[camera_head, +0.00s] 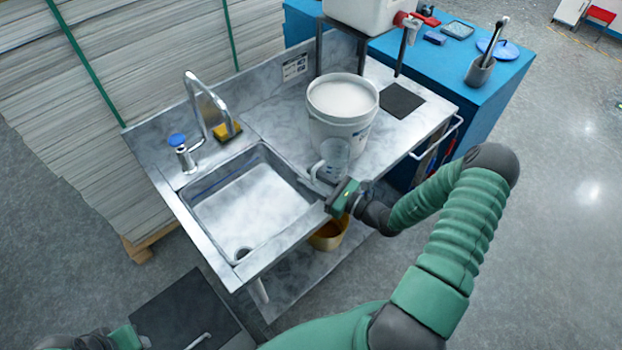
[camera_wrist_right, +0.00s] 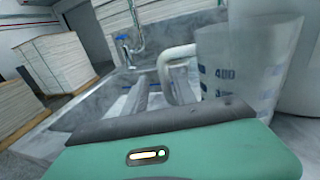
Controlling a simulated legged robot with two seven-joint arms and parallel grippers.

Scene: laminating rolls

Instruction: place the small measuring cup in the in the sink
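The small measuring cup (camera_head: 336,156) is translucent, with a handle on its left side. It is upright at the counter by the sink's right side, in front of a white bucket. In the right wrist view the cup (camera_wrist_right: 245,70) shows blue marks, and its white handle curves down by my fingers. My right gripper (camera_head: 318,186) is at the handle with its fingers apart; the handle comes down between or just beside them, and contact is unclear. The steel sink (camera_head: 250,200) is left of the gripper, its basin empty. My left gripper (camera_head: 140,339) is at the lower left edge, its fingers unclear.
The white bucket (camera_head: 343,120) stands close behind the cup. A faucet (camera_head: 208,105) and a yellow sponge (camera_head: 227,131) are at the sink's back. A dark mat (camera_head: 402,100) lies on the right counter. A yellowish bucket (camera_head: 328,236) is below the counter.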

